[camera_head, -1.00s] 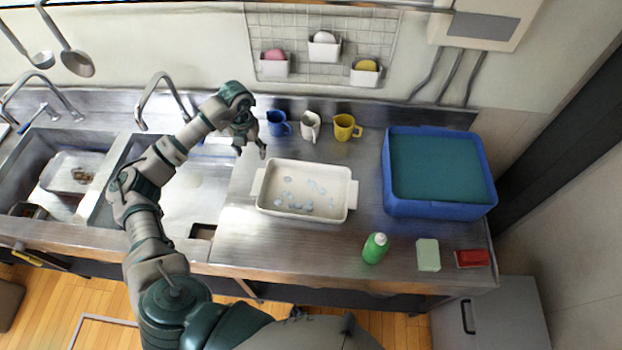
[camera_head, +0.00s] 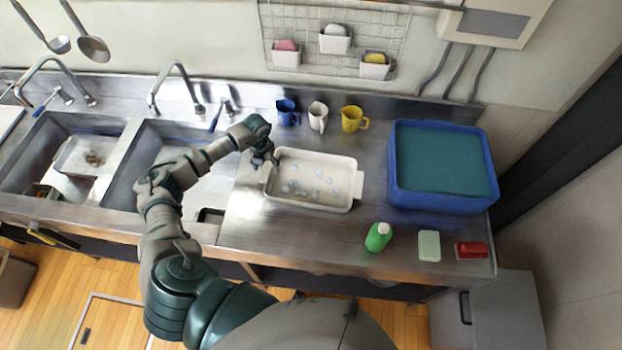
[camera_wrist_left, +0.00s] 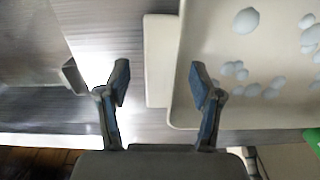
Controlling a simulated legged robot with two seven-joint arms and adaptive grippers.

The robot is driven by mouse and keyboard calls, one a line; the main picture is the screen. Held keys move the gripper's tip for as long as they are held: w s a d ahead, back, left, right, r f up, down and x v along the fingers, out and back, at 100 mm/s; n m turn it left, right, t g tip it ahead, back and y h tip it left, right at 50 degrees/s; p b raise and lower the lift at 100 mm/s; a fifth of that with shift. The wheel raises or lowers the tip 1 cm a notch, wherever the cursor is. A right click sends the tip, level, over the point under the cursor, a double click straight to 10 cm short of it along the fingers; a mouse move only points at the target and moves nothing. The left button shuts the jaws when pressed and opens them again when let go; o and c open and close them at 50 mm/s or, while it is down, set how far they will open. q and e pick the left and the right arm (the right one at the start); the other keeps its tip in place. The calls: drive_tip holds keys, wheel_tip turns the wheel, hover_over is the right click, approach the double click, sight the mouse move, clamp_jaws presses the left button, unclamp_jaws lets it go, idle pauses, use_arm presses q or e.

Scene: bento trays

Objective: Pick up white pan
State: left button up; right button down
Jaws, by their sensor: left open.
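The white pan (camera_head: 318,203) is a rectangular dish with side handles. It sits on the steel counter with several pale bluish-white spots inside. My left gripper (camera_head: 264,161) is above the pan's left end, close to its left handle. In the left wrist view the gripper (camera_wrist_left: 158,85) is open. The pan's left handle (camera_wrist_left: 158,60) shows between and beyond its fingers, and the right finger overlaps the pan's wall (camera_wrist_left: 176,110). No contact can be made out. My right gripper is not in view.
Blue (camera_head: 287,112), white (camera_head: 318,117) and yellow (camera_head: 353,119) mugs stand behind the pan. A blue tub (camera_head: 440,202) is at right. A green bottle (camera_head: 377,238), pale green block (camera_head: 429,246) and red item (camera_head: 471,250) line the front. Sinks (camera_head: 150,150) lie left.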

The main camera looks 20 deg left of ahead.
use_arm(q)
wheel_tip(320, 180, down, 2)
drive_tip(key=shift+d, duration=0.1)
drive_tip(key=shift+r, duration=0.1)
clamp_jaws()
